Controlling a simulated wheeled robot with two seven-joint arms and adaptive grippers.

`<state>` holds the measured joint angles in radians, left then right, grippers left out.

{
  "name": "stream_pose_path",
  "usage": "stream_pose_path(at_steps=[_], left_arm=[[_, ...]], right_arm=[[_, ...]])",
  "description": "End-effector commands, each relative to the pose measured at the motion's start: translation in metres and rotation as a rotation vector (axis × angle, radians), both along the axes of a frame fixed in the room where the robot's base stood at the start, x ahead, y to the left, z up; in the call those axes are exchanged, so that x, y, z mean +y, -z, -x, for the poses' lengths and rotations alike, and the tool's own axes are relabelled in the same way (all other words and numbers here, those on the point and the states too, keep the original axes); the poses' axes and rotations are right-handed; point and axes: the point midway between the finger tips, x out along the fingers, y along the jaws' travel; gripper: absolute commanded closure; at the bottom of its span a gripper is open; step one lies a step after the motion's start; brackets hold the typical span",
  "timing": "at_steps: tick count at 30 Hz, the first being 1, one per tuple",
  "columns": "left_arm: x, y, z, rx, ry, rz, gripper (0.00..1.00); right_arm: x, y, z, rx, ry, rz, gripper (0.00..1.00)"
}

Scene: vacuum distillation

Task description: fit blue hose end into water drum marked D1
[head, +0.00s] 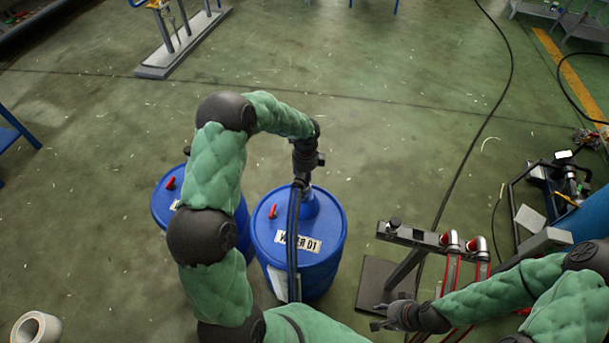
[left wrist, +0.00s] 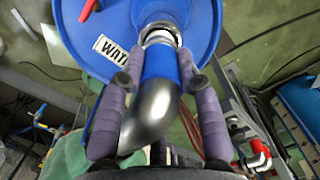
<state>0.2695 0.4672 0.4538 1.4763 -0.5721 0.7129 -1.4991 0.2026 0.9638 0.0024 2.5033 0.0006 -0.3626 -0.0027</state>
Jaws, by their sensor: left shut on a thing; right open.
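The blue water drum marked D1 (head: 335,232) stands upright in the middle of the head view, with a white label and a red tap on its lid. My left gripper (head: 304,184) is above the drum's far side. In the left wrist view its two purple fingers (left wrist: 157,78) are shut on the blue hose end (left wrist: 160,64), a blue sleeve with a bent metal pipe. The metal tip of the hose end meets the drum's lid; how deep it sits cannot be told. My right gripper (head: 382,318) is open and empty, low on the right.
A second blue drum (head: 162,207) stands close on the left, partly behind my left arm. A dark hose (head: 293,235) hangs in front of the D1 label.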

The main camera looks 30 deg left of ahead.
Motion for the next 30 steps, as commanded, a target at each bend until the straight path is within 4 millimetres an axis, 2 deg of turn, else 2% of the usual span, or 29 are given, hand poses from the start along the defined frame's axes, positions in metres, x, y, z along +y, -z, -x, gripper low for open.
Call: stream_pose_path(at_steps=[30], left_arm=[[0.0,0.021,-0.001,-0.002,0.0,-0.001,1.0]], right_arm=[[0.0,0.012,0.0,0.0,0.0,0.0,0.57]])
